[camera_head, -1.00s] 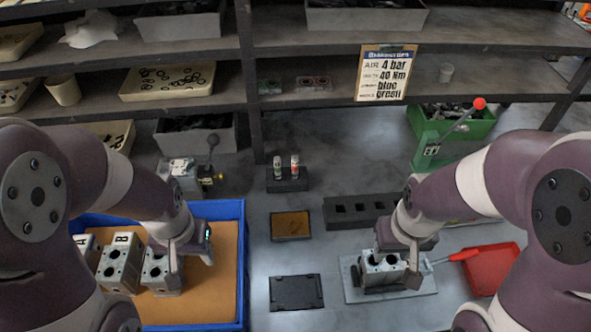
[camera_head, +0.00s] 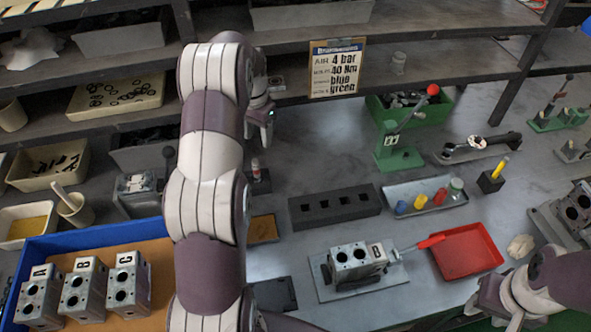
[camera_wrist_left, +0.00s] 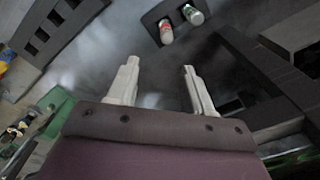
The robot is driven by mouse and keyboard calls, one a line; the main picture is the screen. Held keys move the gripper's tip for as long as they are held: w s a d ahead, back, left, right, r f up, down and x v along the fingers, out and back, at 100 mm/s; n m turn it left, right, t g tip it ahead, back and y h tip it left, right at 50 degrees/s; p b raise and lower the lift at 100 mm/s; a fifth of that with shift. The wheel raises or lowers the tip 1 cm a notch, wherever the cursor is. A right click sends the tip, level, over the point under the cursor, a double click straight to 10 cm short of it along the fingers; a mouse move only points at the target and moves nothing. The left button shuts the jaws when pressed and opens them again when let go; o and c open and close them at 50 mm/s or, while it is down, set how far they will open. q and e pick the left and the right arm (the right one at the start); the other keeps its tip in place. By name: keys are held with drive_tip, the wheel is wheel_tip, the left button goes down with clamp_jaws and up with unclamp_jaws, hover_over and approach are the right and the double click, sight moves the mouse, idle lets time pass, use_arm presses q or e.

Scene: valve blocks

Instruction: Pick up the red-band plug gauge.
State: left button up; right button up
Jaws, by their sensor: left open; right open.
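The red-band plug gauge (camera_head: 256,168) stands in a small black holder (camera_head: 262,186), partly hidden behind my left arm in the head view. In the left wrist view the red-band gauge (camera_wrist_left: 166,32) sits in the holder beside a green-band gauge (camera_wrist_left: 193,14). My left gripper (camera_head: 266,132) is beyond the holder in the head view, near the shelf. In the left wrist view its two fingers (camera_wrist_left: 156,82) are apart, with nothing between them and the gauges ahead of their tips. My right gripper (camera_head: 502,303) is open and empty at the lower right.
A black block with square holes (camera_head: 335,206) lies right of the holder. Block D (camera_head: 357,262) sits on a grey plate, with a red tray (camera_head: 466,251) to its right. A green press (camera_head: 398,145) stands behind. The blue-rimmed bin (camera_head: 95,238) holds blocks A, B and C.

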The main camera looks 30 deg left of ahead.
sight(256, 168)
use_arm(q)
drive_tip(key=f, duration=0.1)
drive_tip(key=s+f, duration=0.1)
drive_tip(key=f, duration=0.1)
drive_tip(key=shift+s+a+f, duration=0.1)
drive_tip(key=shift+s+a, duration=0.05)
drive_tip(key=shift+a, duration=0.05)
drive_tip(key=f, duration=0.3)
drive_tip(key=f+p, duration=0.1)
drive_tip(key=f, duration=0.2)
drive_tip(key=f+p, duration=0.1)
drive_tip(key=f, duration=0.2)
drive_tip(key=shift+a+f, duration=0.15)
drive_tip(key=shift+a, duration=0.2)
drive_tip(key=shift+f, duration=0.2)
drive_tip(key=shift+c, duration=0.8)
drive_tip(key=shift+r, duration=0.1)
clamp_jaws()
